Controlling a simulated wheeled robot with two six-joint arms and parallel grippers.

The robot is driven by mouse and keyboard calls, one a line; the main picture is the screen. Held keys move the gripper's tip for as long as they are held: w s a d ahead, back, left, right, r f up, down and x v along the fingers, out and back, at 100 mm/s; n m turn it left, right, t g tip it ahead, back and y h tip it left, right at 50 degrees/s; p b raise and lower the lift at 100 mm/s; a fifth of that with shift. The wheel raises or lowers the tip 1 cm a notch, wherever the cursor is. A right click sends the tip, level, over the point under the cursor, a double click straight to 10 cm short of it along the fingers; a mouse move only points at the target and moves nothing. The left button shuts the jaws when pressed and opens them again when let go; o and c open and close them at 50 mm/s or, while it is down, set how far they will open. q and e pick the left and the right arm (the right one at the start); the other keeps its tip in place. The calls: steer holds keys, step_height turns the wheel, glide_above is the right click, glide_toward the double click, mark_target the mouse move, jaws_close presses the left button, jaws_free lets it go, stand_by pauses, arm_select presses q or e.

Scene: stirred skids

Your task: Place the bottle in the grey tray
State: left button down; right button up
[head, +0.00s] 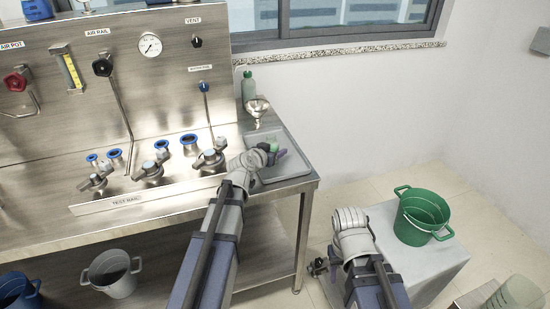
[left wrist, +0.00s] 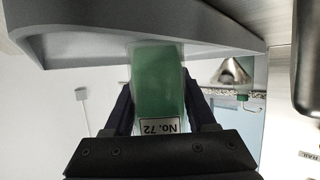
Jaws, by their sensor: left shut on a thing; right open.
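A green bottle (left wrist: 158,85) with a white "No. 72" label is between the fingers of my left gripper (left wrist: 158,105), which is shut on it. In the head view my left gripper (head: 272,154) is over the grey tray (head: 292,170), and only a small green part of the bottle (head: 264,146) shows. In the left wrist view the bottle's far end overlaps the grey tray (left wrist: 90,45); I cannot tell whether they touch. My right gripper (head: 319,267) is open and empty, low beside the grey block, far from the tray.
Valves (head: 152,170) line the steel bench to the left. A green bucket (head: 422,217) sits on a grey block (head: 440,262) at right.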

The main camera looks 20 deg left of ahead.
arm_select(q)
steer(key=shift+f, duration=0.2)
arm_select(e)
steer(key=shift+f, duration=0.2)
arm_select(q)
steer(key=shift+f, duration=0.2)
steer(key=shift+c, duration=1.1)
jaws_free()
arm_select(e)
steer(key=shift+f, duration=0.15)
arm_select(q)
steer(key=shift+r, duration=0.15)
